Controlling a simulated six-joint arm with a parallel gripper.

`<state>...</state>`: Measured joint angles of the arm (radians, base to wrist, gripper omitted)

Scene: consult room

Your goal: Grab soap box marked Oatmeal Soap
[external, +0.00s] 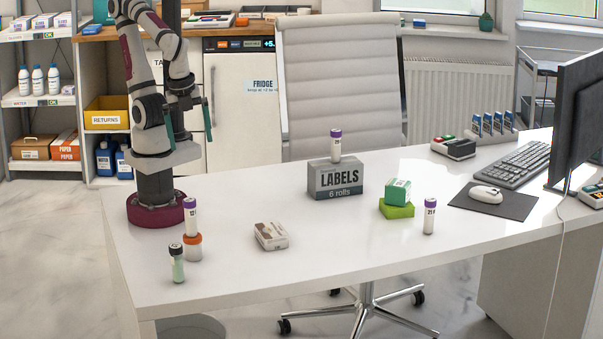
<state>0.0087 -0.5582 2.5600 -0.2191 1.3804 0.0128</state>
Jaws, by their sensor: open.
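A small white box with a brown patterned end (270,236) lies flat on the desk, left of centre. Its print is too small to read, so I cannot confirm that it says Oatmeal Soap. A white and green box (398,191) rests on a bright green block (397,209) farther right; its print is also unreadable. My gripper (189,126) is raised above the desk at the left, beside my own arm. Its fingers are apart with nothing between them, well away from both boxes.
A LABELS box (335,179) carries a purple-capped tube (336,146). Another tube (190,217) stands on an orange-capped jar (193,247), beside a dark-capped vial (177,263). A tube (429,216) stands right of the green block. The desk (330,255) is clear in front.

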